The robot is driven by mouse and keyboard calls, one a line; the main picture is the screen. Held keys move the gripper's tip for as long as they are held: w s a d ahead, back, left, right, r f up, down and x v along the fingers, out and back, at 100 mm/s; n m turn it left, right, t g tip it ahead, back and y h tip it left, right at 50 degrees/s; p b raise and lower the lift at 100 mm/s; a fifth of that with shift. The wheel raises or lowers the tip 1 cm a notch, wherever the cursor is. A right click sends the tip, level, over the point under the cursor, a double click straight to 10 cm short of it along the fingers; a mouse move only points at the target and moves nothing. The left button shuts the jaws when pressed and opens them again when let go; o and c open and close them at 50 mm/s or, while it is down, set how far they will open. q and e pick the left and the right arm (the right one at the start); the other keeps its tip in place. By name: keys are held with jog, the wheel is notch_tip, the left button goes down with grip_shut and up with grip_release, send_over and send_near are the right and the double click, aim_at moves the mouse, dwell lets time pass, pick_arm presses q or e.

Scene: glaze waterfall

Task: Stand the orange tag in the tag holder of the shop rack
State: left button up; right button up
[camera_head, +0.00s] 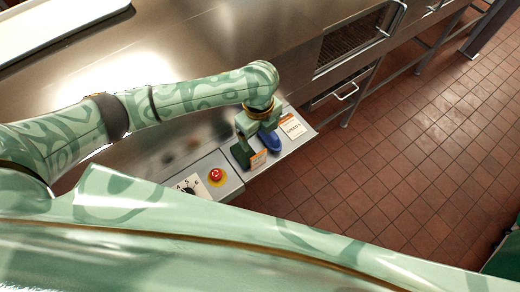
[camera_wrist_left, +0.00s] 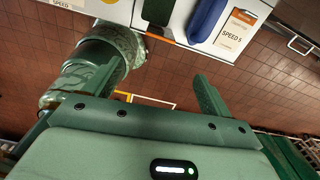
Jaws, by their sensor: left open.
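A small orange-and-white tag (camera_head: 258,158) is at the front edge of the steel panel, beside a blue object (camera_head: 270,140). In the left wrist view it shows only as a thin orange strip (camera_wrist_left: 160,38). A white card with an orange band (camera_head: 292,127) lies flat to the right; the left wrist view shows "SPEED 5" on it (camera_wrist_left: 235,30). I cannot make out a separate tag holder. My left gripper (camera_head: 258,128) is over the panel. My right gripper is out of view.
A red button (camera_head: 216,175) on a yellow base and a numbered dial (camera_head: 187,187) are left of the tag. A dark green block (camera_wrist_left: 158,12) stands by the blue object. Steel counter (camera_head: 200,60) lies behind; tiled floor (camera_head: 400,150) is clear to the right.

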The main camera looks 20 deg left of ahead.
aim_at(258, 154)
pick_arm(q)
jog(key=shift+m, duration=0.5)
jog(key=f+b, duration=0.2)
jog(key=f, duration=0.3)
jog(key=f+b, duration=0.2)
jog(key=f, duration=0.3)
jog(key=f+b, duration=0.2)
jog(key=f, duration=0.4)
jog(key=shift+w+a+f+b, duration=0.1)
jog(key=shift+w+a+b, duration=0.15)
jog(key=shift+a+b, duration=0.05)
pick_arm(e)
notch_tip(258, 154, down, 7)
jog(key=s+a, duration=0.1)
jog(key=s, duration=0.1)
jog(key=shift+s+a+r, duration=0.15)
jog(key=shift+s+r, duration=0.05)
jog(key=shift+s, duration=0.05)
pick_arm(q)
jog(key=c, duration=1.1)
jog(key=shift+c, duration=0.2)
